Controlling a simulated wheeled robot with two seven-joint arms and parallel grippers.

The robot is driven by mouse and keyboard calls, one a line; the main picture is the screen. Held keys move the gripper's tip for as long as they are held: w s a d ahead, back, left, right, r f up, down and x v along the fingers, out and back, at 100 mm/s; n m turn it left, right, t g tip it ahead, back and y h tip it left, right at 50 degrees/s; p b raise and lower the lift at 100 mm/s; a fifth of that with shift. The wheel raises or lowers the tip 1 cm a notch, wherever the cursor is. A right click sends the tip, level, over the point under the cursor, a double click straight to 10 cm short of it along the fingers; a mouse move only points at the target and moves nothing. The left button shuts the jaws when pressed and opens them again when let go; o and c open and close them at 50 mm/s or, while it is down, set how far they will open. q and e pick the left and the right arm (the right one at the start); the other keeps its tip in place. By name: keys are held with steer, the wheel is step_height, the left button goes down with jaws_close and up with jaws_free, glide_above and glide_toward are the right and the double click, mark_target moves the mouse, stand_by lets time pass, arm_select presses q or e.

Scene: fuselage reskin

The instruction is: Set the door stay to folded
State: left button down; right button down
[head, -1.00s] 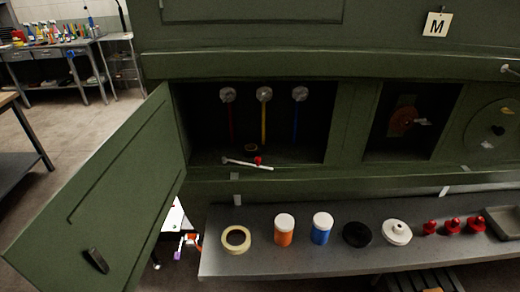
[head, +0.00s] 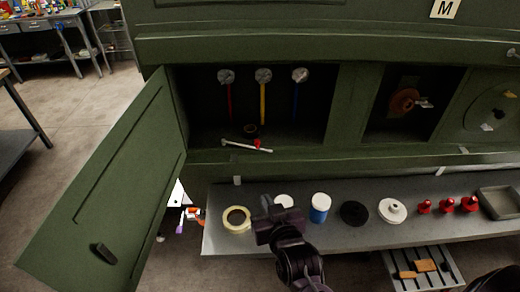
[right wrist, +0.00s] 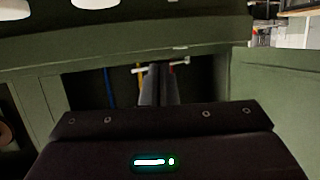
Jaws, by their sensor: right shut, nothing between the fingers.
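The door stay (head: 247,146) is a thin white rod with a red knob, lying across the lower front edge of the open compartment, beside the open green door (head: 105,180). In the right wrist view the rod (right wrist: 140,70) shows just beyond my fingertips, partly hidden by them. I cannot tell whether they touch it. My right gripper (head: 275,215) is shut and empty. In the head view it is over the shelf, below the compartment, partly covering a white-lidded jar. In the right wrist view its fingers (right wrist: 158,85) point towards the compartment. My left gripper is not in view.
The shelf (head: 290,242) holds a tape roll (head: 236,219), a blue jar (head: 319,208), black and white discs and red knobs. The door swings out left.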

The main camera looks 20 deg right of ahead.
step_height(320, 180, up, 4)
steer(key=m+t+h, duration=0.1)
steer(key=t+h, duration=0.1)
steer(key=t, duration=0.1)
steer(key=b, duration=0.5)
glide_toward(258, 144)
steer(key=w, duration=0.5)
steer(key=shift+d+f, duration=0.25)
steer(key=shift+d, duration=0.1)
steer(key=shift+w+d+b, duration=0.15)
steer(key=shift+w+b, duration=0.15)
steer(key=shift+w, duration=0.6)
steer(key=shift+r, duration=0.1)
